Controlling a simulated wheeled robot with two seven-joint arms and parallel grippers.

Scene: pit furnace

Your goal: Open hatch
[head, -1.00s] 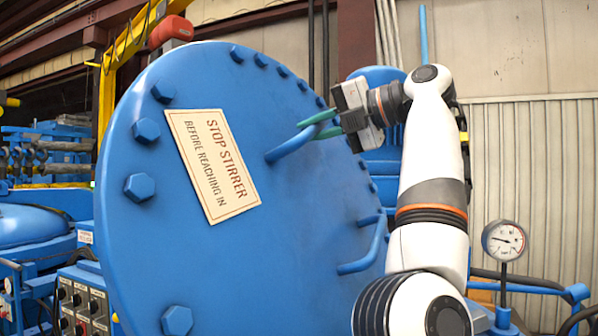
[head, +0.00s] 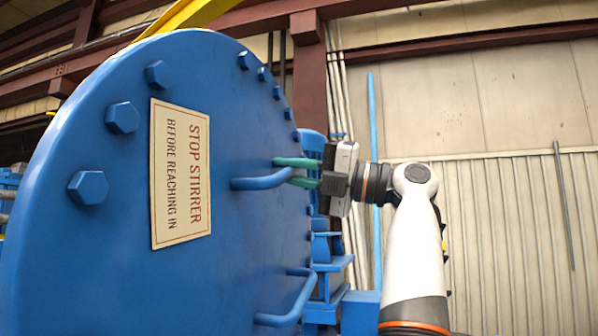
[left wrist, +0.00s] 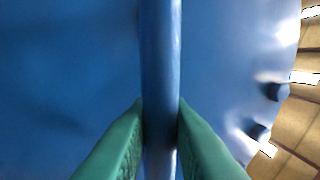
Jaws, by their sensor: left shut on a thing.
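The hatch (head: 235,110) is a large round blue disc with bolts around its rim, filling the left half of the head view. It carries a sign (head: 180,173) reading "STOP STIRRER BEFORE REACHING IN". A blue bar handle (head: 262,182) stands out from its face. My left gripper (head: 284,172), with green fingers, is shut on this handle. In the left wrist view the handle (left wrist: 160,50) runs upright between the two green fingers (left wrist: 160,118). A second blue handle (head: 295,305) sits lower on the hatch. My right gripper is not in view.
Behind the hatch edge is blue framework (head: 325,255). A corrugated wall (head: 510,240) and pipes stand further back on the right. A yellow beam (head: 190,14) crosses above the hatch. Open space shows right of my arm.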

